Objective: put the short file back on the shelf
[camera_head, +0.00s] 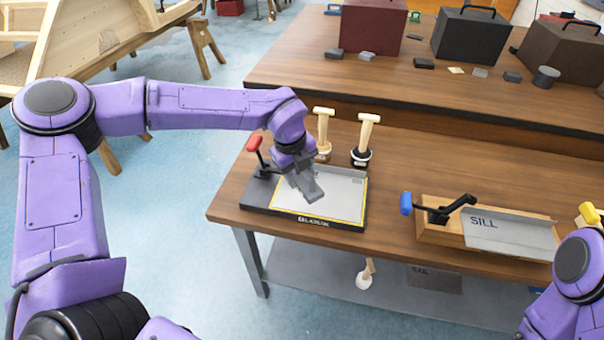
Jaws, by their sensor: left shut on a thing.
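My left gripper (312,193) is over the grey tray-like fixture (290,217) at the left of the near table. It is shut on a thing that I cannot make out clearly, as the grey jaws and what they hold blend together. I cannot tell whether it touches the fixture's light, yellow-edged plate. I cannot clearly pick out the short file. The shelf (315,285) under the table is grey, with a small wooden-handled item (367,273) and a dark labelled patch (433,278) on it.
Two wooden-handled tools (323,130) (365,142) stand behind the fixture. A red clamp handle (254,144) rises at its left. A wooden fixture with a "SILL" plate (505,236) and a blue-handled clamp (406,203) lies right. Toolboxes (480,38) stand on the back table.

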